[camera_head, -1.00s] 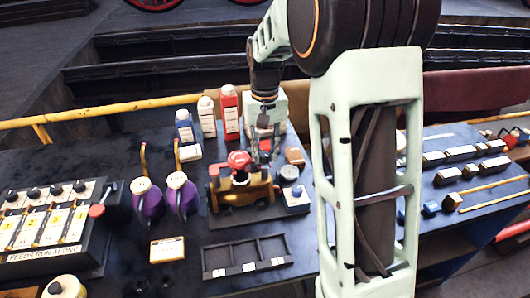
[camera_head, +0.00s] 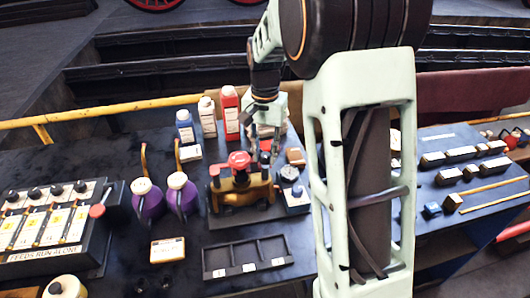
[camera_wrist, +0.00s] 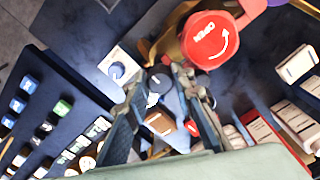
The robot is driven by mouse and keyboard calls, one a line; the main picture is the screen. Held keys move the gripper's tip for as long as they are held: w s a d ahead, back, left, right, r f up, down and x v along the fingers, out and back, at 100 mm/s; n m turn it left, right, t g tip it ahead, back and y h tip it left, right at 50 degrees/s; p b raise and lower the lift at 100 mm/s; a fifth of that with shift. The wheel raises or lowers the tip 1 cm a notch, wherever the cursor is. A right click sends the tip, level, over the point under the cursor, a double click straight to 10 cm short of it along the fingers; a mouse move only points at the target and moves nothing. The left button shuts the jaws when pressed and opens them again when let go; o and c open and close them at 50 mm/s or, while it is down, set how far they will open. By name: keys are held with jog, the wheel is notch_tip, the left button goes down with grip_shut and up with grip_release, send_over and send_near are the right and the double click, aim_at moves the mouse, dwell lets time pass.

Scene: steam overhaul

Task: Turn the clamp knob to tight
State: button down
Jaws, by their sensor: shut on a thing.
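A brass fixture (camera_head: 240,190) stands on a dark base at mid-bench in the head view. A small dark knob (camera_wrist: 159,83) with a pale mark, seemingly the clamp knob, lies between my fingers in the wrist view. My gripper (camera_wrist: 162,76) is shut on it, beside the red knob. In the head view my gripper (camera_head: 264,148) is behind the fixture's right end, where the dark knob cannot be made out.
A white block with a blue-grey dial (camera_head: 290,174) stands right of the fixture. Red, white and blue bottles (camera_head: 229,112) stand behind left. Two purple jugs (camera_head: 182,195) stand left. A black divided tray (camera_head: 247,256) lies in front.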

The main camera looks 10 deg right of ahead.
aim_at(265, 155)
jog(key=c, duration=1.7)
grip_release()
jog(key=shift+o, duration=0.2)
jog(key=shift+r, duration=4.05)
jog(key=shift+f, duration=0.1)
